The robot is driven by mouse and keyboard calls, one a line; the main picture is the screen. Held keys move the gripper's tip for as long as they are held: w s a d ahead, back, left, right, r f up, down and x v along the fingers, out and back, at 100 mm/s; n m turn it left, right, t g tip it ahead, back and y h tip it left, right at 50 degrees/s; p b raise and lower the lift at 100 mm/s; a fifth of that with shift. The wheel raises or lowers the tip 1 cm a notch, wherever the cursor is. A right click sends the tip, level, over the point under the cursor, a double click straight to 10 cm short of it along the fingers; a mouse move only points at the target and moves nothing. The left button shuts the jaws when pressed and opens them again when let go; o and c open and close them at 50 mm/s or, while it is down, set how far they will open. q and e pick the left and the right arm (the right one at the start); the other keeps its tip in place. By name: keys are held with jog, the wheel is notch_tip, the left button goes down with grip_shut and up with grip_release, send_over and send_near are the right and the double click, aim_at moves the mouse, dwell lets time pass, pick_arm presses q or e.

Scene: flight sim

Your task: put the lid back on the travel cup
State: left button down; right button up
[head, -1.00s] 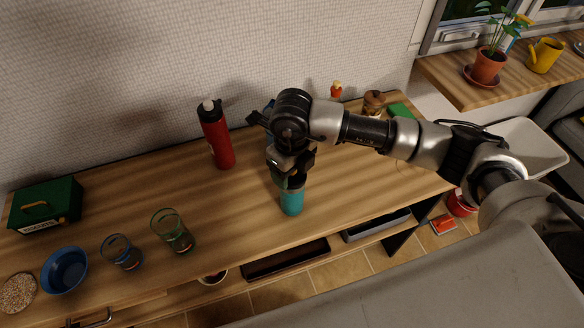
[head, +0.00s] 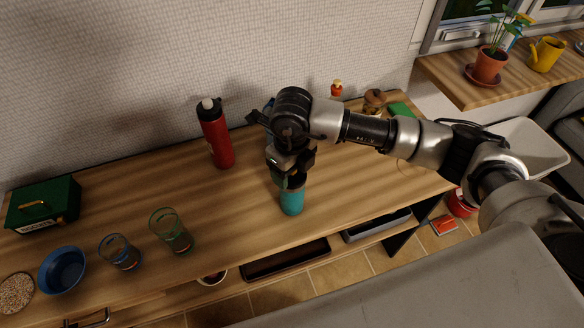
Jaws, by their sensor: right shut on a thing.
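The teal travel cup (head: 291,201) stands upright on the wooden counter in the head view. My right gripper (head: 290,176) points down directly over the cup's top. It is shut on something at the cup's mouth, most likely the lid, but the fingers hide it. I cannot tell whether the lid is seated on the rim. My left gripper is not in view.
A red bottle (head: 216,138) stands behind and left of the cup. Two glasses (head: 171,232), a blue bowl (head: 63,270) and a green box (head: 44,205) are at the left. Jars (head: 374,101) stand at the back right.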

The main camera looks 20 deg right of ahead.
dwell(0.4)
jog(key=o, duration=1)
jog(key=shift+o, duration=0.3)
jog(key=shift+r, duration=0.1)
jog(key=shift+r+p, duration=1.85)
jog(key=shift+r, duration=1.6)
grip_shut()
